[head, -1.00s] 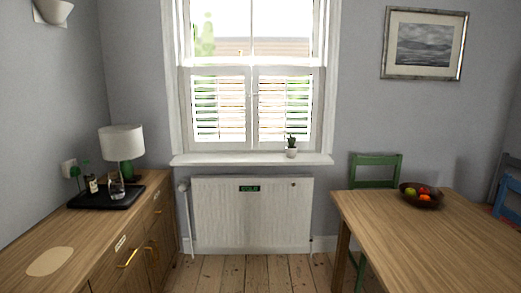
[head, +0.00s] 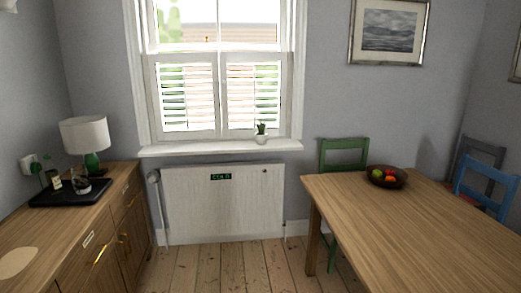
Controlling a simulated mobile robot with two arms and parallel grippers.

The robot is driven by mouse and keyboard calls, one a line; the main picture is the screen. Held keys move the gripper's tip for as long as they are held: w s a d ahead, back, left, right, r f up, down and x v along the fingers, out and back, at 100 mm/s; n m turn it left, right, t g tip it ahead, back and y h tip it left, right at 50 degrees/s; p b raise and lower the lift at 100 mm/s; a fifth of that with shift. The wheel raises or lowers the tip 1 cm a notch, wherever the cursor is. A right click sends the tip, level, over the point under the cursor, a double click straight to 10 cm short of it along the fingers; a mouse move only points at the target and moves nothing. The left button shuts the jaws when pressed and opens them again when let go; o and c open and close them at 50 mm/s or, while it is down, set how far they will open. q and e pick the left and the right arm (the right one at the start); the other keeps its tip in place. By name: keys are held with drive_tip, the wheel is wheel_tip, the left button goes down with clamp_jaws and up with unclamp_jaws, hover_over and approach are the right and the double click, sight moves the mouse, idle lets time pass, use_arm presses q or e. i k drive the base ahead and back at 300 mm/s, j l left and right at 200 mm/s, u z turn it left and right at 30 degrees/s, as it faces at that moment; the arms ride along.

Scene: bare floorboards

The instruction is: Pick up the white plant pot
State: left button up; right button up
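The white plant pot (head: 261,139) stands upright on the white windowsill (head: 190,149), near its right end. A small green plant (head: 261,128) grows out of it. The pot is small and some way off, beyond the open floor. Neither of my grippers shows in the head view, so nothing is seen touching the pot.
A radiator (head: 222,205) is fixed below the sill. A wooden sideboard (head: 75,225) with a black tray (head: 70,192) and a lamp (head: 85,134) stands left. A wooden table (head: 420,215) with a fruit bowl (head: 386,177) stands right. Bare floorboards (head: 215,268) lie between them.

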sight(262, 136)
drive_tip(key=i+u, duration=0.15)
drive_tip(key=i, duration=1.4)
